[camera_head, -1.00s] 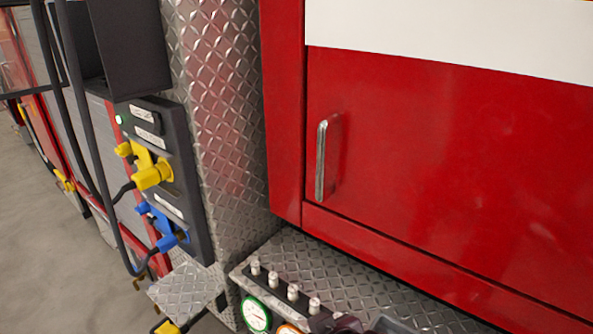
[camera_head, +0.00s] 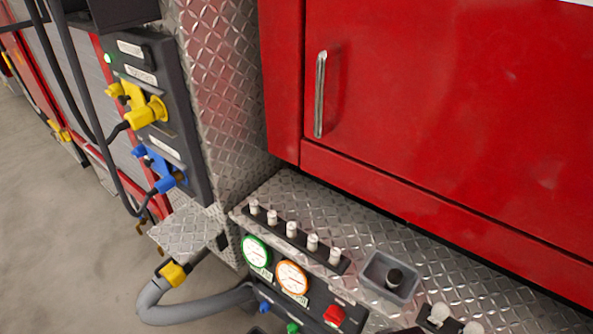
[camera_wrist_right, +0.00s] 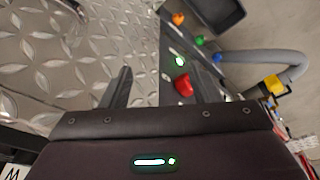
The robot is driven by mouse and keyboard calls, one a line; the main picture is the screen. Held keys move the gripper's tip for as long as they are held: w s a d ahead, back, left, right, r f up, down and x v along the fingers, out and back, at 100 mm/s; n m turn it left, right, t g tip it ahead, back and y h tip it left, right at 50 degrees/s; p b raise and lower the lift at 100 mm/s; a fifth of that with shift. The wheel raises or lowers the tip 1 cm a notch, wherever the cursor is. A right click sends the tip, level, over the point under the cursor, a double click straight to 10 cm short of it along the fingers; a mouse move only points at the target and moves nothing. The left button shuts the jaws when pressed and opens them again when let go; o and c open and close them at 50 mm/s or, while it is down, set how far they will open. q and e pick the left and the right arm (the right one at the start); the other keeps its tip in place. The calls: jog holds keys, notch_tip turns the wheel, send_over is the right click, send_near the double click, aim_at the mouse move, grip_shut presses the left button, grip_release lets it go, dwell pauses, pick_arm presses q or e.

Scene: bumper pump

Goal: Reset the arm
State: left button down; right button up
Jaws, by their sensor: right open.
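My right gripper (camera_wrist_right: 160,78) shows in the right wrist view with its two dark fingers wide apart and nothing between them. It hangs over the edge of the diamond-plate ledge (camera_wrist_right: 70,60), and a red button (camera_wrist_right: 183,86) on the control panel shows beyond the gap between the fingers. In the head view only a small dark piece at the bottom edge may be part of my right arm, and the gripper cannot be made out there. My left gripper is in neither view.
The pump panel has a green-rimmed gauge (camera_head: 255,251), an orange-rimmed gauge (camera_head: 292,278) and a row of white-capped levers (camera_head: 291,230). A grey cup (camera_head: 390,276) sits on the ledge. A red cabinet door (camera_head: 450,120) is shut. A grey hose (camera_head: 190,312) curves at lower left.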

jog(key=s+d+f+g+b, duration=0.1)
jog(key=s+f, duration=0.3)
jog(key=f, duration=0.7)
jog(key=s+f+b, duration=0.1)
jog(key=s+f, duration=0.3)
jog(key=f, duration=0.8)
jog(key=s+d+f+b, duration=0.2)
jog(key=s+d+f, duration=0.1)
jog(key=s+f, duration=1)
jog(key=shift+s+f+g, duration=0.35)
jog(key=shift+s+g, duration=0.05)
jog(key=shift+s, duration=0.8)
